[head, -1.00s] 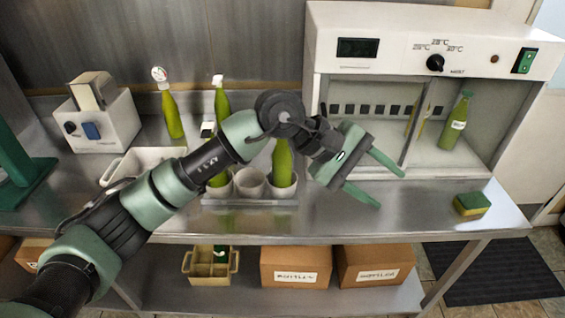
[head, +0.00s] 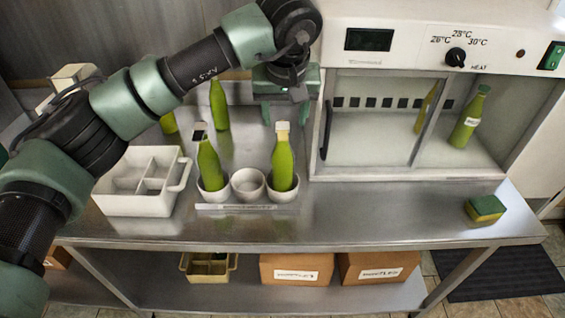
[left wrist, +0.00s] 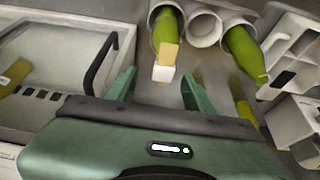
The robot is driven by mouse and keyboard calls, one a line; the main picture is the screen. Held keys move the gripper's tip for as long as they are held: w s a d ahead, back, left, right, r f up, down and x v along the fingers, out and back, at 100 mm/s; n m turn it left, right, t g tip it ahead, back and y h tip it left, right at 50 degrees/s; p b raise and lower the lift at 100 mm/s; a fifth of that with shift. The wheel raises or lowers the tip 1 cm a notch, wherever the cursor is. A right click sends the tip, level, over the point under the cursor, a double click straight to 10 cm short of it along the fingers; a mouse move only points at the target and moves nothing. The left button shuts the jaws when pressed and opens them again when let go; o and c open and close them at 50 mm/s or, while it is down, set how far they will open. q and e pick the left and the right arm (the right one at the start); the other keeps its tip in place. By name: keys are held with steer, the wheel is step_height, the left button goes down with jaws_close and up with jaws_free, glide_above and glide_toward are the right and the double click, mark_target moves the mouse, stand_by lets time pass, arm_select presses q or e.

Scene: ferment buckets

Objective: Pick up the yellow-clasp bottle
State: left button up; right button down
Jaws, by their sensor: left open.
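The yellow-clasp bottle (head: 284,165) is green and stands upright in the right cup of a three-cup holder. Its yellowish neck and white top also show in the left wrist view (left wrist: 167,35). My left gripper (head: 285,112) is open and empty, fingers pointing down, just behind and above the bottle's top. In the left wrist view the bottle's top lies just ahead of the gap between my fingers (left wrist: 160,82), apart from both. My right gripper is not in view.
Another green bottle (head: 208,165) with a dark clasp stands in the left cup; the middle cup (head: 248,184) is empty. A white divided crate (head: 135,203) stands left. A heated cabinet (head: 345,160) is close on the right. A sponge (head: 485,208) lies near the right edge.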

mark_target(282, 125)
arm_select(q)
steer(key=shift+w+f, duration=0.2)
steer(key=shift+f, duration=0.35)
steer(key=shift+f+p, duration=0.4)
steer(key=p+x, duration=0.1)
steer(key=x, duration=0.1)
steer(key=p+x, duration=0.1)
steer(key=x, duration=0.1)
steer(key=shift+w+a+f, duration=0.2)
steer(key=shift+f, duration=0.05)
steer(key=shift+w+f, duration=0.15)
steer(key=shift+f, duration=0.25)
jaws_close()
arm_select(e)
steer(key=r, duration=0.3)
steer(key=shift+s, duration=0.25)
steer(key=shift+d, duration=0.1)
